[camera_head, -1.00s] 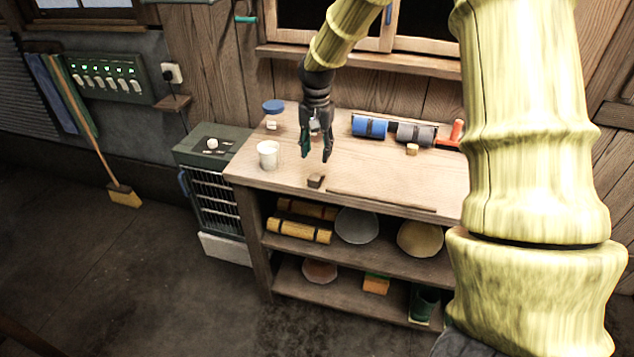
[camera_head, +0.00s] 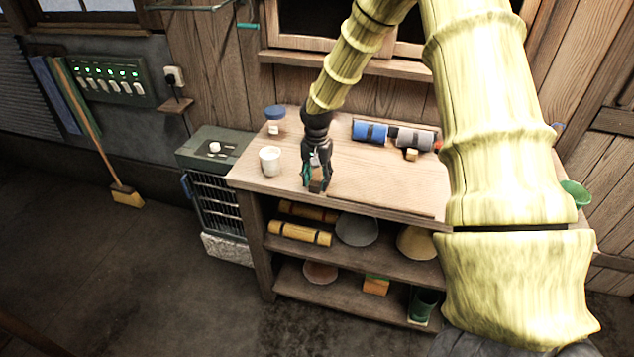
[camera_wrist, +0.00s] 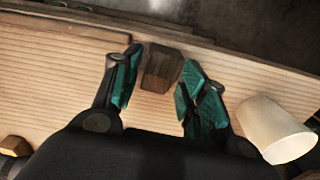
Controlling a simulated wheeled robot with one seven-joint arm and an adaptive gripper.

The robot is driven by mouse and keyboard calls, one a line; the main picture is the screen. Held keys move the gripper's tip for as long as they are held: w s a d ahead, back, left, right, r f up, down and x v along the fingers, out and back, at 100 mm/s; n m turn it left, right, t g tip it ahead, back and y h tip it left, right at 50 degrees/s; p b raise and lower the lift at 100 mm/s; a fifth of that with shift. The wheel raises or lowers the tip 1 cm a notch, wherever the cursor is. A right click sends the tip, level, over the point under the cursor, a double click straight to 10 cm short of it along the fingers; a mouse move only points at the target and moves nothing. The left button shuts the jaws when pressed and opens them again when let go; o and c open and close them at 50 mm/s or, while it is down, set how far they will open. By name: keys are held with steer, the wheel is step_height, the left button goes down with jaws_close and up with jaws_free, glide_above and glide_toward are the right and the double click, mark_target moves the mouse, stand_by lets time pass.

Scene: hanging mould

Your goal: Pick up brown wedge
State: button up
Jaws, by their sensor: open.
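The brown wedge (camera_wrist: 161,69) is a small dark wooden block on the bench top near its front edge. In the head view the wedge (camera_head: 316,186) shows between my fingertips, partly hidden by them. My gripper (camera_head: 317,187) points down over it. In the wrist view my gripper (camera_wrist: 156,82) is open, with one green-padded finger on each side of the wedge. Gaps show between the wedge and both fingers, and the wedge sits near the fingertips.
A blue-lidded jar (camera_head: 275,118), blue roll (camera_head: 369,132), grey roll (camera_head: 414,139) and small light block (camera_head: 411,154) are farther back. The bench top (camera_head: 375,185) right of the gripper is clear.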

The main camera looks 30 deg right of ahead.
steer(key=shift+f, duration=0.65)
steer(key=c, duration=0.6)
steer(key=shift+c, duration=0.3)
steer(key=shift+r, duration=0.2)
